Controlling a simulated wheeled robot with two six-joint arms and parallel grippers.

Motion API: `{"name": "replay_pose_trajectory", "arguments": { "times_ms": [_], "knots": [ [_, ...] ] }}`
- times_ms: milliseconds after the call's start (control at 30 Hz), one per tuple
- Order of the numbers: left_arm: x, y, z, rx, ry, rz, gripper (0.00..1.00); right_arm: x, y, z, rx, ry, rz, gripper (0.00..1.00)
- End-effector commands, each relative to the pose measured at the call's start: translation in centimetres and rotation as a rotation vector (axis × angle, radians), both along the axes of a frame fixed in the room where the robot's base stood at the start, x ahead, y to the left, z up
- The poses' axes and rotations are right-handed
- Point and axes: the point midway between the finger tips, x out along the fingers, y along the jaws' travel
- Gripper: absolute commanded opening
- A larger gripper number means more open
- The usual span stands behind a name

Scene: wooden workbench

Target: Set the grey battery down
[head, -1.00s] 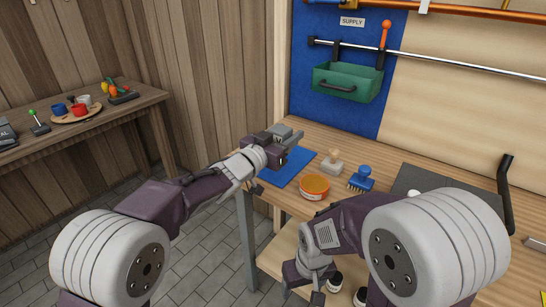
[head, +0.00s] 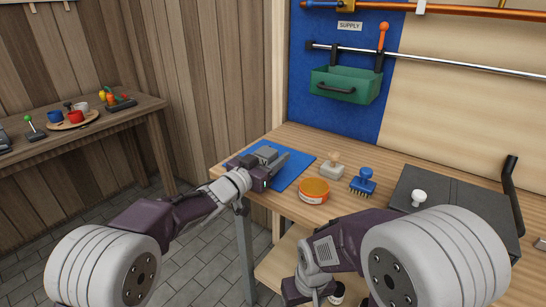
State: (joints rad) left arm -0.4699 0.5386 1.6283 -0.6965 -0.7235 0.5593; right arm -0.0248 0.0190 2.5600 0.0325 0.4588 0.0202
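The grey battery (head: 265,152) is a small grey block at the blue mat (head: 296,166) on the left end of the workbench. My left gripper (head: 272,162) is low over the mat, with its fingers around the battery. One dark finger shows along the battery's right side. The gripper partly hides the battery, so I cannot tell whether the fingers press on it or whether it rests fully on the mat. My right gripper (head: 303,293) hangs low in front of the bench, partly hidden by my arm; its fingers are unclear.
Right of the mat stand an orange-topped tin (head: 314,191), a stamp with a wooden knob (head: 331,167) and a blue brush (head: 363,182). A dark hinged plate (head: 450,206) with a white knob lies further right. A green basket (head: 346,85) hangs behind.

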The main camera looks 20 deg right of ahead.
Motion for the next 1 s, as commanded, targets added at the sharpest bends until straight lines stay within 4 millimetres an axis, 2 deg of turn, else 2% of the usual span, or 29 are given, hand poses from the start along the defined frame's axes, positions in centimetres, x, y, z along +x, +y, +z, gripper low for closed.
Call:
{"name": "replay_pose_trajectory", "arguments": {
  "times_ms": [433,567,867,1000],
  "knots": [
    [-0.1,0.2,0.5,0.0,0.0,0.001,0.67,0.0,0.0,0.3,0.0,0.0,0.0,0.71],
    [-1.4,1.9,0.6,0.0,0.001,0.002,0.67,0.0,0.0,0.6,0.0,0.0,0.0,0.71],
    [-5.5,7.1,0.6,0.0,0.001,0.003,0.67,0.0,0.0,1.7,0.0,0.0,0.0,0.71],
    [-6.8,8.8,0.2,0.0,-0.002,0.002,0.67,0.0,0.0,0.5,0.0,0.0,0.0,0.71]
  ]
}}
